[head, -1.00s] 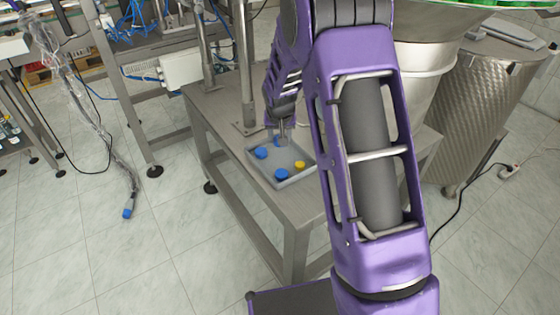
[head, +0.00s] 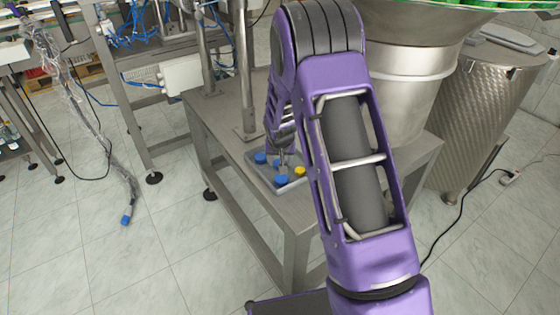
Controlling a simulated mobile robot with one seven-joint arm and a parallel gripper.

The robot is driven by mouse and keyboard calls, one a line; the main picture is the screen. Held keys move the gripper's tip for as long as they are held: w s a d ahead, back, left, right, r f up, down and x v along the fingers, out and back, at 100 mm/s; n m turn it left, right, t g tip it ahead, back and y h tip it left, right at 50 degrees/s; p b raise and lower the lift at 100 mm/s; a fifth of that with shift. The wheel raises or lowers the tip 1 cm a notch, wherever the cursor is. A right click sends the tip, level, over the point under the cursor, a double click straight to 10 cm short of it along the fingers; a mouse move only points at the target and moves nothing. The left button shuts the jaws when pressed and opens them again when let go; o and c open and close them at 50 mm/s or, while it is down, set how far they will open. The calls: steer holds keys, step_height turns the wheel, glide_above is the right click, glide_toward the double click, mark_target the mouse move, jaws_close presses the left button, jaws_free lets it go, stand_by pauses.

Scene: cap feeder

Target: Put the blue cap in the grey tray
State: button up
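The grey tray (head: 263,180) sits on the metal table, partly hidden behind my arm. In it are a blue cap (head: 260,158) near the far left corner, a second blue cap (head: 281,180) near the front and a yellow cap (head: 300,171) to the right. My gripper (head: 283,167) points down over the tray, just behind the front blue cap in the picture. A bit of blue shows beside its fingers. The fingers are too small to tell whether they are open or shut, or whether they hold a cap.
A steel post (head: 246,80) rises behind the tray. A large metal funnel (head: 405,95) stands to the right, behind my arm.

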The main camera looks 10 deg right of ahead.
steer(key=shift+o, duration=0.9)
steer(key=shift+r, duration=0.25)
steer(key=p+v, duration=0.1)
steer(key=v, duration=1)
steer(key=shift+s+r+p, duration=0.15)
steer(key=shift+r+p, duration=0.2)
